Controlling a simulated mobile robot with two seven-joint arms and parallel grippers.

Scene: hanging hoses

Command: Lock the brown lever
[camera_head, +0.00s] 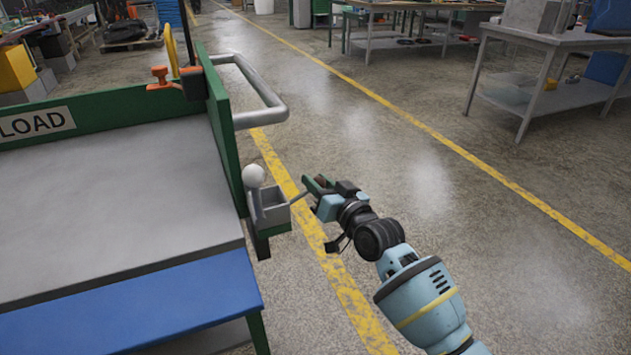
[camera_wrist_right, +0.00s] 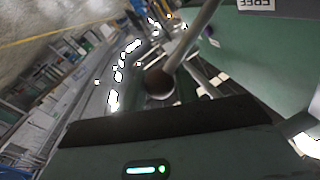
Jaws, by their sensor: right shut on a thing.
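The brown lever shows in the right wrist view as a round brown knob (camera_wrist_right: 158,83) on a thin grey rod (camera_wrist_right: 190,45). In the head view its rod (camera_head: 299,197) slants up and right from a small grey box (camera_head: 273,213) on the green cart's side. My right gripper (camera_head: 319,184) is at the rod's outer end, shut on the brown lever; its fingers partly hide the knob in the head view. A dark gripper edge crosses the wrist view just in front of the knob. My left gripper is not in view.
A white ball knob (camera_head: 253,175) stands beside the grey box. The green cart (camera_head: 219,126) with a grey top and a grey tube handle (camera_head: 262,90) fills the left. An orange-topped part (camera_head: 160,78) sits on its edge. Open floor lies right of my arm; workbenches (camera_head: 552,40) stand farther back.

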